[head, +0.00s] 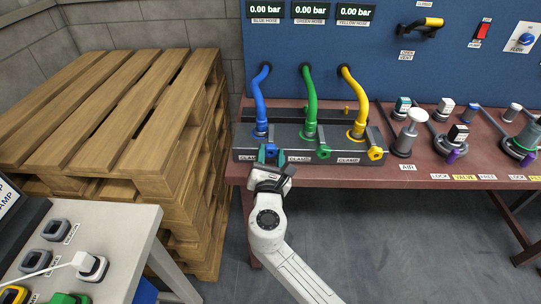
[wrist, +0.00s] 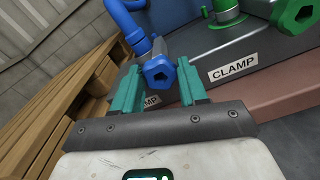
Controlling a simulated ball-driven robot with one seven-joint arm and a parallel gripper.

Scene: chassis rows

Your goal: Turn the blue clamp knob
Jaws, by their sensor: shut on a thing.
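The blue clamp knob (wrist: 158,74), with a hexagonal socket in its end, sits between the two teal fingers of my gripper (wrist: 160,82) in the wrist view. My gripper is shut on it. In the head view my gripper (head: 268,156) reaches the front edge of the dark clamp block, at the left-hand clamp below the blue hose (head: 260,95). There my fingers mostly hide the blue knob. A label reading CLAMP is partly covered by my fingers.
The green knob (head: 323,151) and yellow knob (head: 375,153) stand to the right on the same block, under their hoses. Wooden pallets (head: 120,100) are stacked at left. A grey table (head: 125,235) with sockets is at front left. Three gauges on the blue panel read 0.00 bar.

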